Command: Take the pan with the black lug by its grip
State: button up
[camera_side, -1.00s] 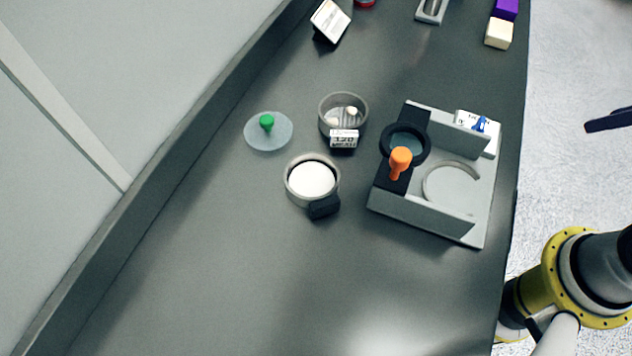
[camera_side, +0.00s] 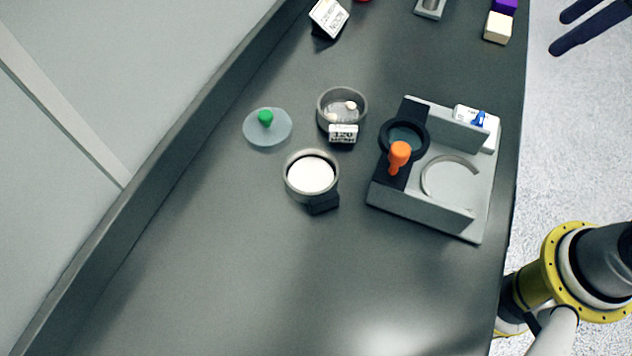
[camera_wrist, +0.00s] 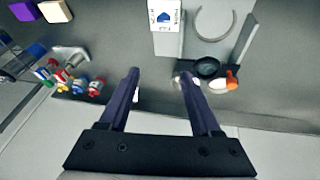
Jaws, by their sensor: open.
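The pan with the black lug (camera_side: 311,174) is a round grey pan with a white inside, standing on the dark table in the side view. Its black lug (camera_side: 323,203) sticks out at the lower right. My gripper (camera_side: 560,33) is at the top right of the side view, well away from the pan and beyond the table's right edge. Its two dark purple fingers also show in the wrist view (camera_wrist: 159,74), spread apart with nothing between them. I cannot make out the pan in the wrist view; a pale round thing is partly hidden behind the right finger.
A grey stand (camera_side: 425,213) with a black ring and orange knob (camera_side: 400,153) is right of the pan. Above the pan is a labelled grey pan (camera_side: 321,112); upper left is a clear disc (camera_side: 283,136) with a green knob. The table below the pan is clear.

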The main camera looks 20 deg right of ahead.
jog(key=w+a+n+g, duration=0.1)
jog(key=w+a+n, duration=0.35)
jog(key=a, duration=0.35)
jog(key=n+g+h, duration=0.1)
jog(key=n+g, duration=0.2)
jog(key=n, duration=0.3)
send_over(325, 194)
notch_tip(325, 194, down, 13)
jog(key=f, duration=0.7)
jog(key=shift+s+d+f, duration=0.2)
jog(key=shift+d+f, duration=0.1)
jog(key=shift+d, duration=0.1)
jog(key=shift+w+a+f, duration=0.1)
jog(key=shift+a+f, duration=0.1)
jog(key=shift+f, duration=1.1)
jog(key=shift+w+a+f, duration=0.1)
jog(key=shift+a+f, duration=0.1)
jog(key=shift+f, duration=1.1)
grip_shut()
jog(key=shift+r, duration=0.1)
